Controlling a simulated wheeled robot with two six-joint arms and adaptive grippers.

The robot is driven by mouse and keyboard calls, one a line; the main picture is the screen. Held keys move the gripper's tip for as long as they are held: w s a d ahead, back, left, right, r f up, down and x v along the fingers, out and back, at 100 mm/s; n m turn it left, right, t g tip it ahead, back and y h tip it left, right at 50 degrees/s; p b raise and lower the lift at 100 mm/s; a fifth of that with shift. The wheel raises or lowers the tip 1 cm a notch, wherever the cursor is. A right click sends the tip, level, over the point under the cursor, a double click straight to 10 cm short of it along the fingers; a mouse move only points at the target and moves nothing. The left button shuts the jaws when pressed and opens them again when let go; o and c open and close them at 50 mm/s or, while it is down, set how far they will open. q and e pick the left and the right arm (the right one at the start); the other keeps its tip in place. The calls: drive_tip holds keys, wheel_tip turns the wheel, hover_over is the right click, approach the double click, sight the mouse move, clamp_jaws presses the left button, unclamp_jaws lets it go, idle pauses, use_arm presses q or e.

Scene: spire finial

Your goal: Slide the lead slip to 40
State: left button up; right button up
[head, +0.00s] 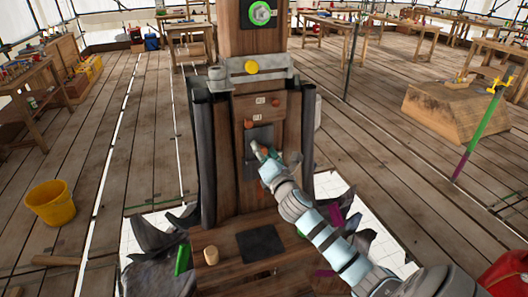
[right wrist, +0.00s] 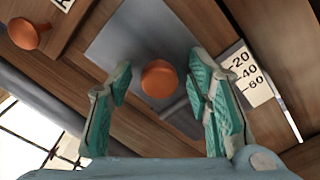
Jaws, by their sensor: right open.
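The lead slip (head: 259,136) is a flat grey plate on the upright wooden post, with a round orange knob; in the right wrist view the grey plate (right wrist: 125,38) lies behind the knob (right wrist: 159,78). A white scale (right wrist: 244,70) marked 20, 40 and 60 is right of it in that view. I cannot read which mark the slip stands at. My right gripper (head: 262,150) is open at the plate, its teal fingers on either side of the knob, with gaps visible. Contact is not seen. My left gripper is not in view.
Another orange knob (right wrist: 29,33) is at the upper left of the wrist view. Dark sheets (head: 201,150) flank the post. A dark square plate (head: 261,244) and a wooden cylinder (head: 211,255) are on the boards below. A yellow bucket (head: 51,204) stands at left on open floor.

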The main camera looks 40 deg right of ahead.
drive_tip(key=shift+c, duration=0.2)
clamp_jaws()
wheel_tip(320, 180, down, 2)
drive_tip(key=shift+f+b, duration=0.25)
drive_tip(key=shift+b, duration=0.4)
drive_tip(key=shift+o, duration=0.2)
unclamp_jaws()
drive_tip(key=shift+r, duration=0.15)
drive_tip(key=shift+s, duration=0.1)
